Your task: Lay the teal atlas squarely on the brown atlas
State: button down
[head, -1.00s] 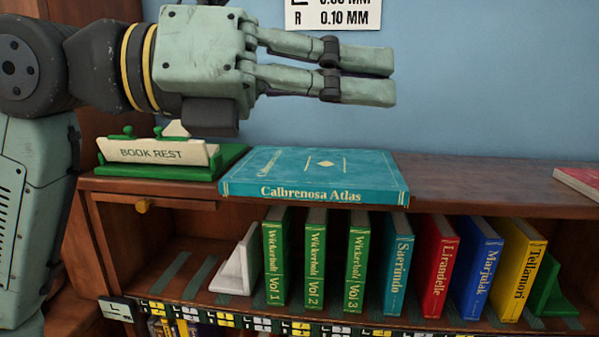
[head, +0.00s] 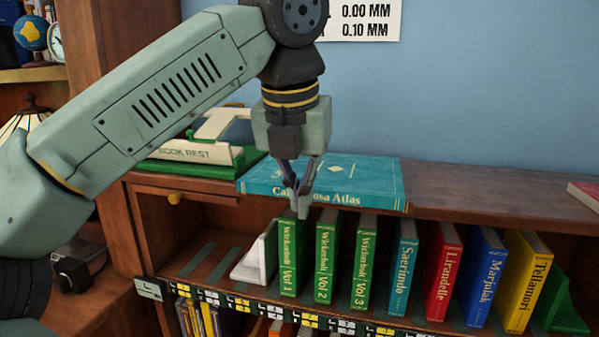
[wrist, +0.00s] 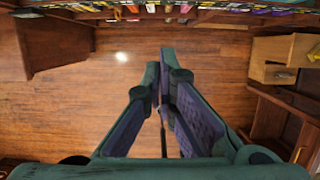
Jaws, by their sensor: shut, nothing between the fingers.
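The teal atlas (head: 375,183), marked Calbrenosa Atlas, lies flat on the wooden bookcase top, right of the book rest. I cannot make out a brown atlas in either view. My gripper (head: 302,208) points down in front of the teal atlas and hides part of its cover and title. Its fingertips are just above or in front of the top of the green Vol 1 book; whether they touch it, I cannot tell. The wrist view shows the fingers (wrist: 163,70) together and empty, with wooden floor beyond.
The green and white book rest (head: 190,155) stands left of the atlas. A red book (head: 585,192) lies at the far right of the bookcase top (head: 480,190), with clear wood between. Several upright books and a white bookend (head: 258,258) fill the shelf below.

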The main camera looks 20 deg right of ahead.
jog(key=w+d+f+p, duration=0.2)
jog(key=w+d+f, duration=0.1)
jog(key=w, duration=0.1)
jog(key=shift+f+p, duration=0.3)
jog(key=shift+w, duration=0.15)
